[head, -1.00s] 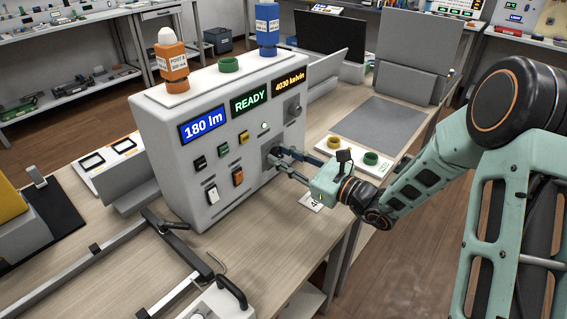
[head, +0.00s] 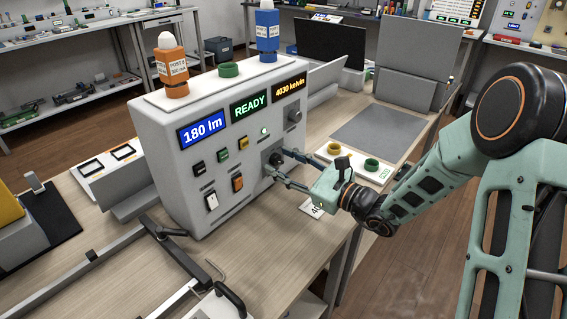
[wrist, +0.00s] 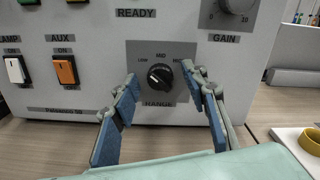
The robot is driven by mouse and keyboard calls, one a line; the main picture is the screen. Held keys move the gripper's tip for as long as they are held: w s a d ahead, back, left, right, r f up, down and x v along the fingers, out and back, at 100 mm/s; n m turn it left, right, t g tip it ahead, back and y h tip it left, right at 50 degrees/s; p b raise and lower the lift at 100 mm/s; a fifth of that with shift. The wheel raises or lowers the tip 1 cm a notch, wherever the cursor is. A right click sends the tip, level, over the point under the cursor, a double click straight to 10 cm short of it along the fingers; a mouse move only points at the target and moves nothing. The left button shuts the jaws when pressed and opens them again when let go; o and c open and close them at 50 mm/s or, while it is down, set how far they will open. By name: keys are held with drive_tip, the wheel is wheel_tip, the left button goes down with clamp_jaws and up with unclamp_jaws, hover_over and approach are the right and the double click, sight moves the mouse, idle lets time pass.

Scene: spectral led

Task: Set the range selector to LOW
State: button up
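The range selector is a round black knob (wrist: 160,77) on a grey plate (wrist: 138,101) marked RANGE, with LOW, MID and a partly hidden label above it from left to right. A pale mark on the knob appears to face up and left, toward LOW, but is too small to read surely. My gripper (wrist: 158,84) is open, with one blue-padded finger on each side of the knob. Neither finger visibly touches it. In the head view the knob (head: 275,158) shows between the fingers of my gripper (head: 274,163).
The grey instrument box (head: 170,130) shows READY, 180 lm and 4030 kelvin. The GAIN knob (wrist: 226,12) is above right of the range plate. The orange AUX switch (wrist: 65,70) is to the left. A white board with rings (head: 343,165) lies right of the box.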

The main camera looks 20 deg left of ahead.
drive_tip(key=shift+d, duration=0.1)
drive_tip(key=v, duration=1.2)
idle(0.4)
